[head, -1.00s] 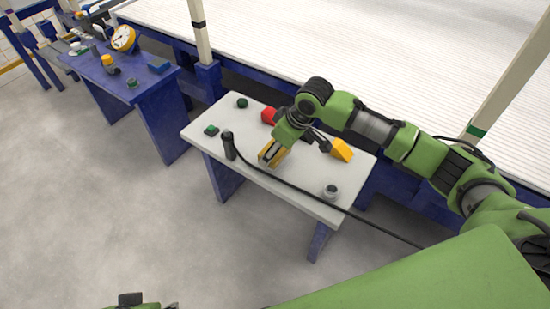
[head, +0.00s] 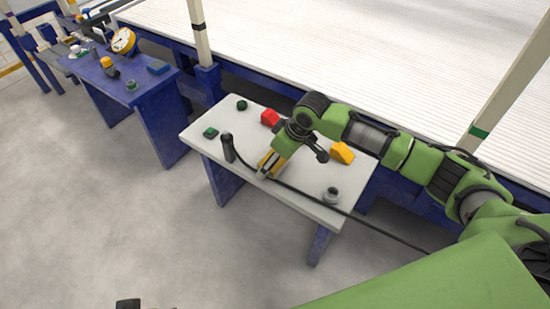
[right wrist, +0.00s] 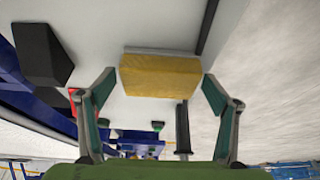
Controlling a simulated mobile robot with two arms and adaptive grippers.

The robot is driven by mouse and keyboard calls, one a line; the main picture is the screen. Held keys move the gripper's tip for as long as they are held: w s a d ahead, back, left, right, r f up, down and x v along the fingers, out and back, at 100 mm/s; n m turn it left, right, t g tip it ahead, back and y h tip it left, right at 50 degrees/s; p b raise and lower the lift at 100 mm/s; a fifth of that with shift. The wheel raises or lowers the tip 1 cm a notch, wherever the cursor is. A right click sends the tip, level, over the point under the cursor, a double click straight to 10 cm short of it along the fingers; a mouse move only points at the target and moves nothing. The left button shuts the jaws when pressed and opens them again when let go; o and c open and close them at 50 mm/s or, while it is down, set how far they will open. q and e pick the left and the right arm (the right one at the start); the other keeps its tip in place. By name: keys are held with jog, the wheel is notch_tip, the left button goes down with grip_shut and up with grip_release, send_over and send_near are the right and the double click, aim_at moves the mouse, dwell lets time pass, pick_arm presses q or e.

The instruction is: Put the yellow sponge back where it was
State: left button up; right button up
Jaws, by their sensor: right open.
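The yellow sponge (right wrist: 160,77) is a block lying on the white table (head: 305,190). In the right wrist view it sits straight ahead, between and slightly beyond the two fingertips. My right gripper (right wrist: 157,84) is open, with a gap on either side of the sponge. In the head view the sponge (head: 265,161) is partly hidden by my right gripper (head: 268,165), which points down at it near the table's front edge. My left gripper is not in view; only a dark and green bit of my own body shows at the bottom edge.
A black handle (head: 228,148) stands left of the sponge; its cable runs along the front of the table. A red block (head: 270,117), an orange-yellow wedge (head: 342,152), a grey round part (head: 331,195) and green pieces (head: 210,132) also stand there. A blue table (head: 155,100) is further left.

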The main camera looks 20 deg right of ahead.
aim_at(282, 163)
jog(key=shift+r, duration=0.15)
jog(key=p+v, duration=0.2)
jog(key=v, duration=0.5)
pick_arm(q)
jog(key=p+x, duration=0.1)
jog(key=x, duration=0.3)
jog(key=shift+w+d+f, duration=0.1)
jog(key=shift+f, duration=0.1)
pick_arm(e)
jog(key=v, duration=0.5)
